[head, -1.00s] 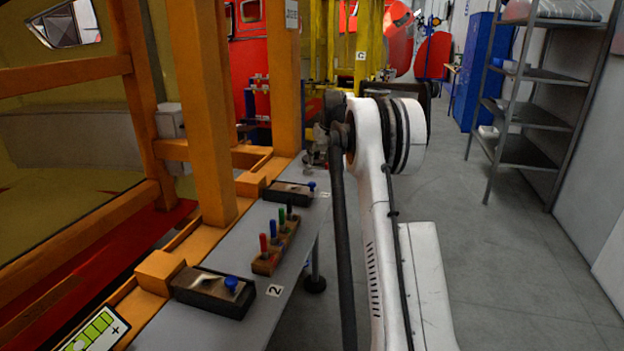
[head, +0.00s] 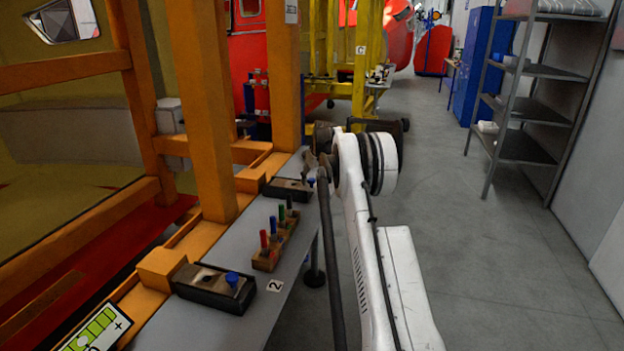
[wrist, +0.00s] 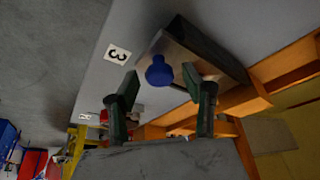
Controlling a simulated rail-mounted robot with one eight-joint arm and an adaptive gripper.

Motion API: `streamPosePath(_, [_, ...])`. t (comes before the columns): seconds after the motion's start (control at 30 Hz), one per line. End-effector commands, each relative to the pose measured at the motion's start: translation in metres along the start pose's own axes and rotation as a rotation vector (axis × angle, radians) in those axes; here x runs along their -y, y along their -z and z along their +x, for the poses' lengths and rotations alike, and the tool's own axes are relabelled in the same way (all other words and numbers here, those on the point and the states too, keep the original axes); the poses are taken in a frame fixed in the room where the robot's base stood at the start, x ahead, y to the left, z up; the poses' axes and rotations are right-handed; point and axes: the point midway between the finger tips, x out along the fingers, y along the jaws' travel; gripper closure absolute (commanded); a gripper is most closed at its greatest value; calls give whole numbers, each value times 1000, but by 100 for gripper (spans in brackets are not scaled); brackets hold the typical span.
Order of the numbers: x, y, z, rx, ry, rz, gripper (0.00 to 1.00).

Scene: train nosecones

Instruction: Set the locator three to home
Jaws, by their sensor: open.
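Locator three is a dark block with a metal top (wrist: 185,52) and a blue knob (wrist: 159,72), beside a "3" label (wrist: 118,54) in the wrist view. In the head view the same block (head: 287,188) lies at the far part of the grey shelf, its blue knob (head: 311,182) close to my arm. My gripper (wrist: 161,86) is open and empty, its two fingers on either side of the blue knob in the picture. I cannot tell how far the fingertips are from the knob. In the head view my arm hides most of the gripper.
A second locator block (head: 214,288) with a blue knob lies nearer, by a "2" label (head: 275,286). Orange posts (head: 203,110) border the left. The floor (head: 480,250) on the right is clear.

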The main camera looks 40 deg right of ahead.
Motion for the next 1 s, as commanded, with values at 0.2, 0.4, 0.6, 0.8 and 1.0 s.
streamPosePath(0.2, [0,0,2,0,0,0,55])
streamPosePath(0.4, [0,0,1,0,0,0,71])
streamPosePath(0.6, [0,0,1,0,0,0,98])
streamPosePath(0.8, [0,0,1,0,0,0,100])
streamPosePath(1.0, [12,11,6,0,1,-3,100])
